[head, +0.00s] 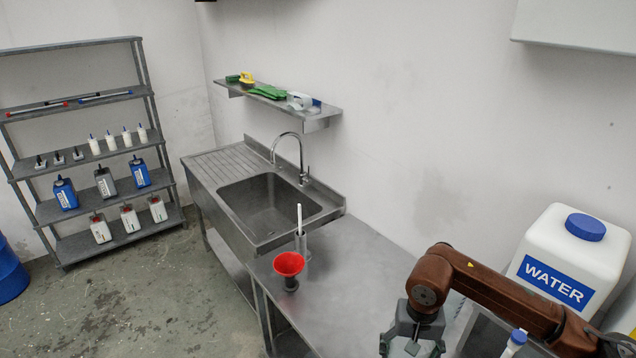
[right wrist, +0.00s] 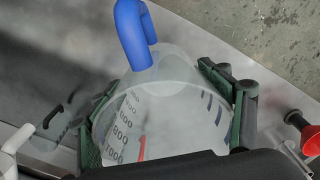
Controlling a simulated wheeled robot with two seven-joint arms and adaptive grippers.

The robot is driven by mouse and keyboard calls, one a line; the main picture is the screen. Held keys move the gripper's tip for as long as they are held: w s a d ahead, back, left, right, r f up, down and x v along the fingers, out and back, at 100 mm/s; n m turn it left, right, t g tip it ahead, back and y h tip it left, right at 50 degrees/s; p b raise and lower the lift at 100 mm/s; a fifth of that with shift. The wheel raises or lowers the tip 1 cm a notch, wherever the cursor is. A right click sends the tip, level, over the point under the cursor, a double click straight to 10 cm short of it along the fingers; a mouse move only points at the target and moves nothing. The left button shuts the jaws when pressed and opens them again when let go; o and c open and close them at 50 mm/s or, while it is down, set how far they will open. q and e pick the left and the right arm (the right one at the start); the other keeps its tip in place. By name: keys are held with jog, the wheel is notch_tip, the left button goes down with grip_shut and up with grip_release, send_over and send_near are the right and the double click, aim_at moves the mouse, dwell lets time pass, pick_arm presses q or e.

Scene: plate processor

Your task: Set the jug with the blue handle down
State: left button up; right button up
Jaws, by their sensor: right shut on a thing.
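The jug (right wrist: 175,100) is clear with printed volume marks and a blue handle (right wrist: 135,32). It fills the middle of the right wrist view. My right gripper (right wrist: 166,125) has its fingers on both sides of the jug's body and is shut on it. In the head view my right gripper (head: 412,338) is at the bottom edge, over the front right of the steel counter (head: 345,285). The jug cannot be made out in the head view. Whether its base touches the counter cannot be told. My left gripper is not in view.
A red funnel (head: 289,264) stands on the counter, with a slim holder (head: 301,240) behind it near the sink (head: 268,205). A white water container (head: 570,260) stands at the right. The counter between funnel and arm looks clear. Shelves (head: 95,150) stand far left.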

jog(key=s+f+n, duration=0.2)
jog(key=s+f, duration=0.2)
jog(key=f, duration=0.4)
jog(key=shift+s+f, duration=0.3)
jog(key=shift+s, duration=0.1)
jog(key=shift+a, duration=0.1)
